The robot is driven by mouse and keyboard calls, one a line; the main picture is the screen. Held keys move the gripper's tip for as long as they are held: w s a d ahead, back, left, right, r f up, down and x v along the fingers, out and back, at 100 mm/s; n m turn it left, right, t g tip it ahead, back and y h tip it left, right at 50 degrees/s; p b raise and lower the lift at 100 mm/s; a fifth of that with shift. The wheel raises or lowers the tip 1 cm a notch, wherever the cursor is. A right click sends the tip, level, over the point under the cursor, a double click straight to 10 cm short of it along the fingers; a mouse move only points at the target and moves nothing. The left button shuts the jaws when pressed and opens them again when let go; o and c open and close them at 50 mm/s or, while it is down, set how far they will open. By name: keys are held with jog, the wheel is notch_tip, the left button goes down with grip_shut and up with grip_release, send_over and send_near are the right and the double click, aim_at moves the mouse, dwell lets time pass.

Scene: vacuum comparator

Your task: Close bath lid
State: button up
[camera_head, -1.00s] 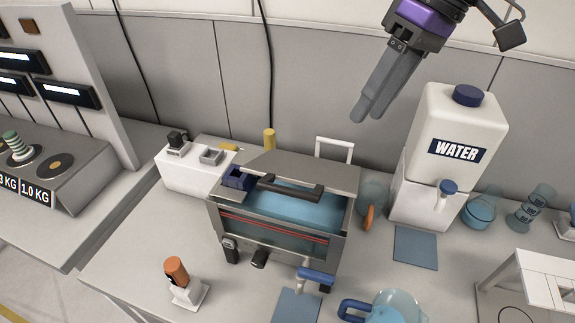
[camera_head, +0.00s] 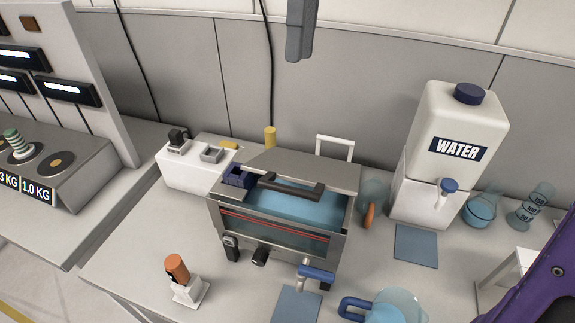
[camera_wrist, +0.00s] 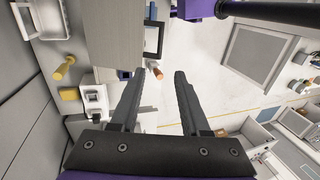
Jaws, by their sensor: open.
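The bath (camera_head: 270,240) is a clear-fronted tank of blue water on the bench. Its flat grey lid (camera_head: 310,168) covers the back part of the top, and blue water shows below its front edge. A black bar handle (camera_head: 290,187) sits along that front edge. The lid seems raised or set back; I cannot tell which. In the wrist view a grey panel (camera_wrist: 115,35) with a dark handle (camera_wrist: 153,40) appears to be this lid. My gripper (camera_head: 298,50) is open and empty, high above and behind the bath, touching nothing; its two fingers show apart in the wrist view (camera_wrist: 165,76).
A white water container (camera_head: 440,130) stands right of the bath. A blue-handled jug (camera_head: 390,308) is at the front right. A small white holder with an orange knob (camera_head: 177,268) is at the front left. A yellow cylinder (camera_head: 270,137) stands behind the bath.

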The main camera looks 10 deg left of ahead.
jog(key=b+x, duration=0.2)
jog(key=x, duration=1.5)
jog(key=shift+f, duration=0.15)
grip_shut()
dwell(0.9)
grip_release()
